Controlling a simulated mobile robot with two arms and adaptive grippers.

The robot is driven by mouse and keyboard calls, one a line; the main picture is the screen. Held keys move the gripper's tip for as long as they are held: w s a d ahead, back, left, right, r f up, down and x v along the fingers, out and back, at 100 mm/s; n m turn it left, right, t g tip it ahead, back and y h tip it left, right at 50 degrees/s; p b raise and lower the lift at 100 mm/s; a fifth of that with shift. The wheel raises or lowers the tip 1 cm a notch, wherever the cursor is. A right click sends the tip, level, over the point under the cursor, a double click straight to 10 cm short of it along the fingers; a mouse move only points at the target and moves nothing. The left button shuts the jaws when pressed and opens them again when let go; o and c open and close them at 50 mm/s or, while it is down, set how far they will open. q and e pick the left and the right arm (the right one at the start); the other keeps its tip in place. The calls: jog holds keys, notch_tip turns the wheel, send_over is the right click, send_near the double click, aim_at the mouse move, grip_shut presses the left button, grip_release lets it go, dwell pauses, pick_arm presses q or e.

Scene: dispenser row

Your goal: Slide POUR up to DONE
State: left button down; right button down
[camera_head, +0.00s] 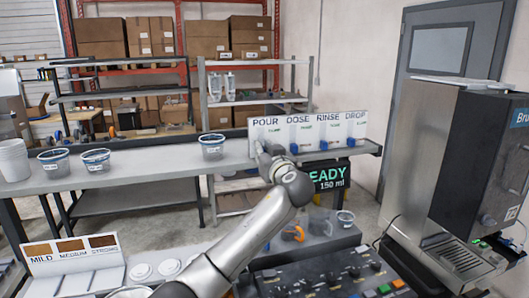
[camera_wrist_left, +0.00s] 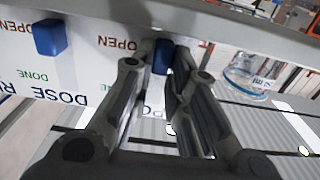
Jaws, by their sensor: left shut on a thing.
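The white panel (camera_head: 305,126) on the back bench carries the labels POUR, DOSE, RINSE and DROP. My left gripper (camera_head: 262,150) reaches up to its left end, under the POUR label (camera_head: 265,121), and hides the slider there. In the left wrist view, which is upside down, my left gripper (camera_wrist_left: 162,68) is shut on the blue POUR slider (camera_wrist_left: 162,57). The slider is close to the OPEN mark (camera_wrist_left: 196,44). The POUR column's DONE mark is hidden by the fingers. My right gripper is not in view.
The blue DOSE slider (camera_wrist_left: 48,38) is beside my gripper, near its OPEN mark. A labelled clear tub (camera_head: 212,146) stands on the bench left of the panel. A READY 150 ml display (camera_head: 329,177) hangs below. A steel machine (camera_head: 440,170) stands at right.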

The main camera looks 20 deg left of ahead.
aim_at(261, 127)
pick_arm(q)
jog(key=shift+r, duration=0.4)
notch_tip(261, 127, up, 4)
jog(key=shift+d+r+b, duration=0.1)
jog(key=shift+r+b, duration=0.1)
jog(key=shift+b, duration=0.45)
jog(key=shift+r, duration=0.5)
jog(key=c, duration=1.4)
grip_release()
jog(key=shift+s+f, duration=0.1)
